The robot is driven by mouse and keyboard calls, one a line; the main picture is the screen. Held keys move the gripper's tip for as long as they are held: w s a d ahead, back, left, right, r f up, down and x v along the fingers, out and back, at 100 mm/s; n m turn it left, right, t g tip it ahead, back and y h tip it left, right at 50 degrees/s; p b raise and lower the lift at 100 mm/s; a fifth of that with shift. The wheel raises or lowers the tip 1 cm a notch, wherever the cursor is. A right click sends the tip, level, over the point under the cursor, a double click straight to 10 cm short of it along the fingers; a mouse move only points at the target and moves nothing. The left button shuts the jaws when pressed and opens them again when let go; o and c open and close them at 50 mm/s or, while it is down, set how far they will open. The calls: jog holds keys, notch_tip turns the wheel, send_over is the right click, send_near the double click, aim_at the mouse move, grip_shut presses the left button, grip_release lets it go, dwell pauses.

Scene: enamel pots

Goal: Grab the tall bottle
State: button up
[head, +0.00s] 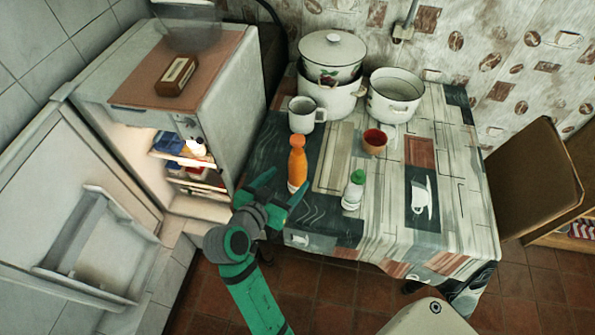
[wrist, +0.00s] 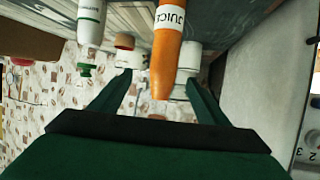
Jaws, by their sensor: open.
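The tall bottle (head: 297,165) is orange with a white label and stands upright near the table's front left part. In the wrist view it appears upside down, with JUICE on its label (wrist: 168,50). My gripper (head: 290,178) is open, at the table's front left edge, with its fingers pointing toward the bottle. In the wrist view the bottle lies in line with the gap between the fingers (wrist: 158,78), slightly nearer the right one. I see no contact; how deep it sits between the tips is unclear.
A white bottle with a green cap (head: 354,190) stands to the right of the tall bottle. A red-brown cup (head: 375,141), a white mug (head: 303,115) and enamel pots (head: 395,95) stand behind. The open fridge (head: 195,120) is close on the left.

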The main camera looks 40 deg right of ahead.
aim_at(292, 171)
jog(key=shift+w+a+f+x, duration=0.1)
jog(key=shift+x, duration=1.15)
jog(key=shift+w+a+f+x, duration=0.1)
jog(key=shift+x, duration=1.2)
jog(key=shift+w+a+f+x, duration=0.1)
jog(key=shift+x, duration=1.15)
jog(key=shift+c, duration=0.6)
jog(key=c, duration=1.5)
jog(key=shift+r, duration=0.15)
grip_shut()
jog(key=shift+r, duration=0.1)
